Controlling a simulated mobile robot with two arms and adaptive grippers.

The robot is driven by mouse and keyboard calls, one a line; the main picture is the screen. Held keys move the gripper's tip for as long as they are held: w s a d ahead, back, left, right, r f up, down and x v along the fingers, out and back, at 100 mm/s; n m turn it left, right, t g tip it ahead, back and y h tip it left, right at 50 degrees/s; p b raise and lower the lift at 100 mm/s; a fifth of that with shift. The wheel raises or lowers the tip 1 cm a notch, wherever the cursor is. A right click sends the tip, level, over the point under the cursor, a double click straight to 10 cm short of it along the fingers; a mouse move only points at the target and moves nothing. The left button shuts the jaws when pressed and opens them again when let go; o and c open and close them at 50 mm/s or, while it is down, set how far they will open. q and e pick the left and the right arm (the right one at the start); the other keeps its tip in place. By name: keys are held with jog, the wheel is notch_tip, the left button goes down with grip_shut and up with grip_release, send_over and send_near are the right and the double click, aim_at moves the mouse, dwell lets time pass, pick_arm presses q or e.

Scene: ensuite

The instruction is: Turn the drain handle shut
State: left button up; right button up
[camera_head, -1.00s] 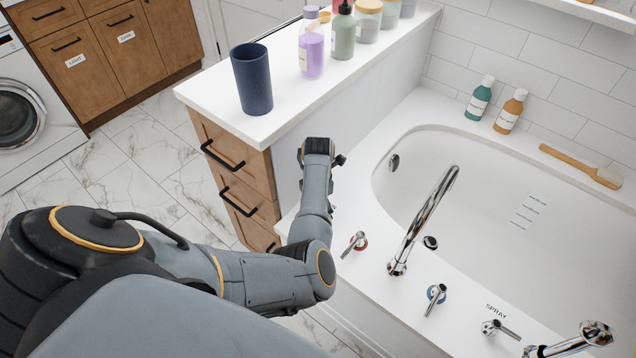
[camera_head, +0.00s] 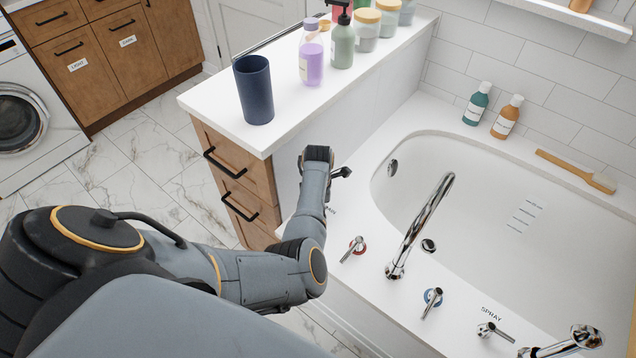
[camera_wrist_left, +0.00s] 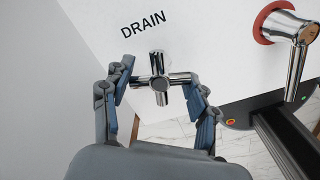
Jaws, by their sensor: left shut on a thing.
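The drain handle (camera_wrist_left: 160,82) is a small chrome cross-shaped handle below the word DRAIN (camera_wrist_left: 143,24) on the white tub deck, in the left wrist view. My left gripper (camera_wrist_left: 158,90) is shut on the handle, one finger on each side of it. In the head view my left gripper (camera_head: 318,156) is at the tub's left end, beside the counter. It hides most of the handle there; only a small dark or metallic end shows to its right. My right gripper is not in view.
The red-ringed tap lever (camera_head: 353,249) and the tall chrome spout (camera_head: 422,222) stand to the right of my left gripper. A blue-ringed lever (camera_head: 433,301) and spray lever (camera_head: 494,331) are farther right. The counter (camera_head: 285,120) with a dark blue cup (camera_head: 253,90) rises behind.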

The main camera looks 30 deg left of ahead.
pick_arm(q)
jog(key=m+p, duration=0.2)
jog(key=m, duration=0.1)
jog(key=shift+s+r+m, duration=0.1)
jog(key=shift+m, duration=0.3)
jog(key=m+p, duration=0.2)
jog(key=m, duration=0.1)
jog(key=shift+m, duration=0.3)
jog(key=m+p, duration=0.1)
jog(key=m, duration=0.3)
jog(key=shift+p, duration=0.3)
jog(key=shift+m+p, duration=0.35)
jog(key=shift+m, duration=1.25)
jog(key=shift+f, duration=0.2)
jog(key=o, duration=1.1)
jog(key=shift+o, duration=0.2)
jog(key=shift+r, duration=0.15)
